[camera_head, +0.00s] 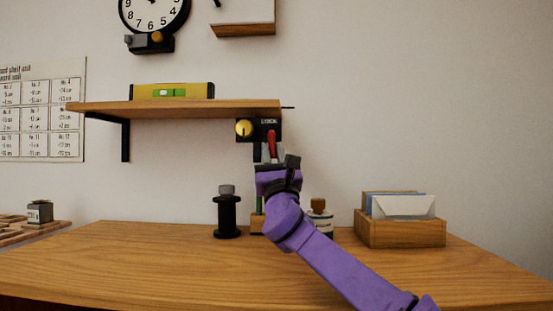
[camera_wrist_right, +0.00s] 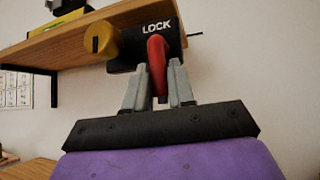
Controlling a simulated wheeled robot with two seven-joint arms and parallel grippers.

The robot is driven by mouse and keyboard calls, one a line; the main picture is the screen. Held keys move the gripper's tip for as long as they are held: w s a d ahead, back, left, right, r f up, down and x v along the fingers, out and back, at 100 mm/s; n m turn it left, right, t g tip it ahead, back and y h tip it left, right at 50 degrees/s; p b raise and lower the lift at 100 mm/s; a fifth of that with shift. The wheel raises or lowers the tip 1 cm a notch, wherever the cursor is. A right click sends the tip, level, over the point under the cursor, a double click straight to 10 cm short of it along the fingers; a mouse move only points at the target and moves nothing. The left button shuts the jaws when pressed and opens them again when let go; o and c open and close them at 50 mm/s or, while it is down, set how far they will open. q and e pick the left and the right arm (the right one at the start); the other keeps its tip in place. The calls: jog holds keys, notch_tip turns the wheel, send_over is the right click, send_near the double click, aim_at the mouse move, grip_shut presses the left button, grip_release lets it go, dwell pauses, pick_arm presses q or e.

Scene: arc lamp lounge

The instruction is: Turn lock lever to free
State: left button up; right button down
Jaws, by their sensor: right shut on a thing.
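The lock is a black box (camera_wrist_right: 128,55) with white LOCK lettering, mounted under the front right of the wooden shelf. Its red lever (camera_wrist_right: 157,62) hangs down from the box, and it also shows in the head view (camera_head: 271,141). A round yellow knob (camera_wrist_right: 101,38) sits at the box's left end and also shows in the head view (camera_head: 244,128). My right gripper (camera_wrist_right: 160,88) comes up from below on its purple arm, with one grey finger on each side of the lever, shut on it. My left gripper is in neither view.
The wooden shelf (camera_head: 180,107) carries a yellow spirit level (camera_head: 172,91). On the desk (camera_head: 150,262) below stand a black spool-like holder (camera_head: 227,217), a bottle (camera_head: 319,219) partly behind my arm, and a wooden box of envelopes (camera_head: 400,232). The desk's front left is clear.

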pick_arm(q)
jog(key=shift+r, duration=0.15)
pick_arm(e)
jog(key=shift+a+r+m+t+h, duration=0.15)
jog(key=shift+m+t+h, duration=0.25)
jog(key=shift+m+h, duration=0.8)
jog(key=c, duration=1.1)
grip_release()
jog(key=shift+o, duration=0.2)
